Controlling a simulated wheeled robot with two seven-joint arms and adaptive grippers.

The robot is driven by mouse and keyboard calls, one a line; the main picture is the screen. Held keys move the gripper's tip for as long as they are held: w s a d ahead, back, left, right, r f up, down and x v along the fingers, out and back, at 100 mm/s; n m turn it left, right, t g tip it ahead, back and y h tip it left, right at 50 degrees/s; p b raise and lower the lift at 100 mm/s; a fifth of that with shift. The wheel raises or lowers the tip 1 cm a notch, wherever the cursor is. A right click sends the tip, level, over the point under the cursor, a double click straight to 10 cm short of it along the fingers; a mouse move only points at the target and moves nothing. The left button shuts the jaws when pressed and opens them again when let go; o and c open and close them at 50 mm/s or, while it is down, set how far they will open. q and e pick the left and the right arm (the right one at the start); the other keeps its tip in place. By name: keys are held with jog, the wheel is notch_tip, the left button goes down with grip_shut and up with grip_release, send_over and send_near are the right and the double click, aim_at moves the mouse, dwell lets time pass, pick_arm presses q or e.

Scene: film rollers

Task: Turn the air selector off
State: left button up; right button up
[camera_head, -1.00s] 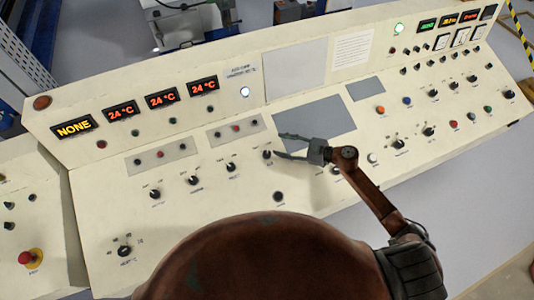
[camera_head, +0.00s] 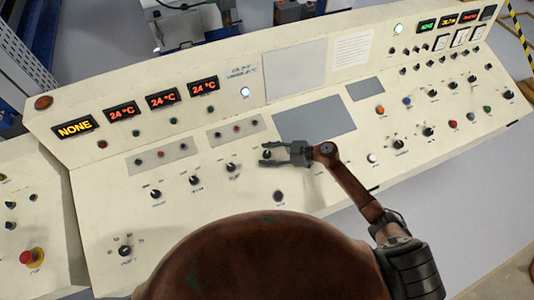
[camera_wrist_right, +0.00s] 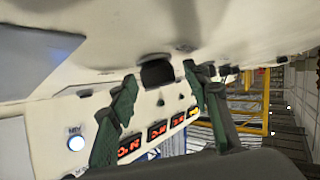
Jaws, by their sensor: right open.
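A cream control console (camera_head: 110,225) fills the head view. A row of black rotary knobs crosses its sloped panel; their labels are too small to read, so I cannot tell which is the air selector. My right gripper (camera_head: 266,154) is open at the upper right end of this row, its fingers either side of a black knob (camera_head: 266,156). In the right wrist view that dark knob (camera_wrist_right: 157,71) shows between the two green fingers of the gripper (camera_wrist_right: 160,76). I cannot tell whether the fingers touch it. My left gripper is out of view.
Other black knobs (camera_head: 231,167) lie to the left in the row, and another knob (camera_head: 278,196) sits below the gripper. A display (camera_head: 75,127) reads NONE, beside several 24 °C displays (camera_head: 160,100). A white lamp (camera_head: 245,92) is lit. A grey plate (camera_head: 315,118) lies above the gripper.

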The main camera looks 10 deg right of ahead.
jog(key=shift+c, duration=0.3)
jog(key=c, duration=1.1)
jog(key=shift+n+g, duration=0.3)
jog(key=n+g+b, duration=0.2)
jog(key=g, duration=0.1)
jog(key=shift+w+d+f+n, duration=0.1)
jog(key=shift+w+f+n, duration=0.05)
jog(key=shift+n, duration=0.25)
jog(key=n+g+h+b, duration=0.1)
jog(key=n+g+b, duration=0.2)
jog(key=b, duration=0.2)
jog(key=n+g+h+b, duration=0.1)
jog(key=n+g+b, duration=0.3)
jog(key=b, duration=0.2)
jog(key=shift+n+h, duration=0.3)
jog(key=shift+n+g+h+b, duration=0.3)
jog(key=shift+n+g+b, duration=0.25)
jog(key=shift+b, duration=0.35)
